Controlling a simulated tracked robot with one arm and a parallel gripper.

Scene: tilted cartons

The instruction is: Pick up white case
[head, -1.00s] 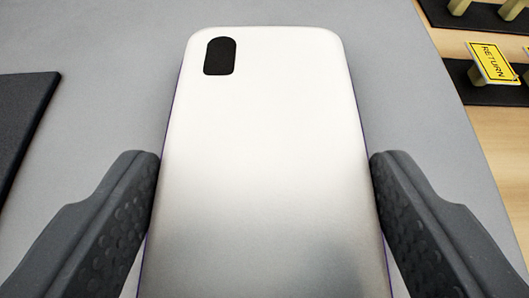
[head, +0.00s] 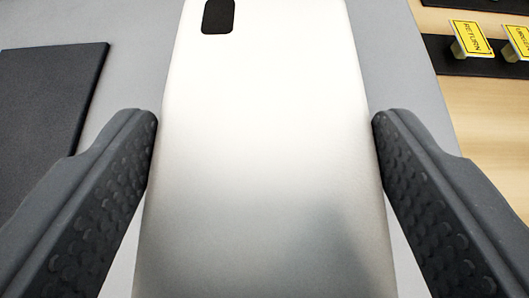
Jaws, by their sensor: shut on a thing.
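The white case (head: 260,130) fills the middle of the head view, with a black rounded camera cutout (head: 218,16) near its far left corner. Its far edge is cut off by the top of the picture and its near end by the bottom. My gripper (head: 265,130) has one dark, dimpled finger at each long side of the case. The fingers are shut on the case, touching its left and right edges.
A grey table surface (head: 395,60) lies under the case. A dark flat mat (head: 50,95) is at the left. At the right, beyond the table's edge, a wooden surface (head: 490,120) carries dark strips and yellow signs, one reading RETURN (head: 470,38).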

